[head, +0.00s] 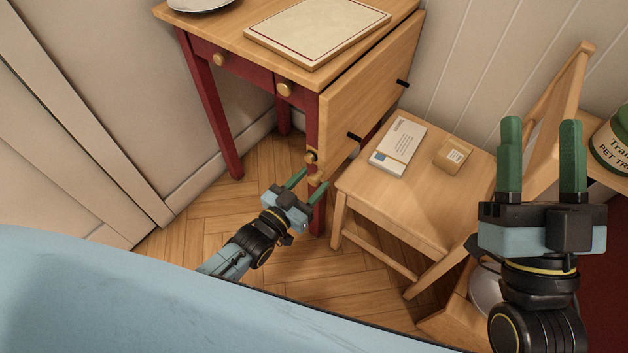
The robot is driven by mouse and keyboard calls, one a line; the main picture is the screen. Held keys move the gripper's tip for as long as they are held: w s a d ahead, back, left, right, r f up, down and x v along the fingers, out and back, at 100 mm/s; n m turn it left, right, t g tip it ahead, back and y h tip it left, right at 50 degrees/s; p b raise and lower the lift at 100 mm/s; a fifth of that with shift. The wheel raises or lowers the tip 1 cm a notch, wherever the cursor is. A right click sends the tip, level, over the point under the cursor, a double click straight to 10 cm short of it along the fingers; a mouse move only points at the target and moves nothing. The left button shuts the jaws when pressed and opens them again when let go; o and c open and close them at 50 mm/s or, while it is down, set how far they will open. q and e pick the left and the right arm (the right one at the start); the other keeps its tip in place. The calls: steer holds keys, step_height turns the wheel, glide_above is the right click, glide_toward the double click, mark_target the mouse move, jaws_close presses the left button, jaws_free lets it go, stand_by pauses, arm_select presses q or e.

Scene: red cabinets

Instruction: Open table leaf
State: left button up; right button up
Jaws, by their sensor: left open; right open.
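The table (222,37) with a wooden top and red legs stands at the upper middle of the head view. Its wooden leaf (365,92) hangs down along the right side, with two black pieces sticking out from its face. My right gripper (541,155) is open and empty at the right, in front of the chair.
A wooden chair (440,205) stands right of the leaf, holding a white package (398,146) and a small brown box (453,155). A board (318,30) and a plate (201,3) lie on the tabletop. Floor left of my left gripper is clear.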

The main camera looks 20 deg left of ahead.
arm_select(q)
steer(key=shift+x, duration=0.95)
jaws_close()
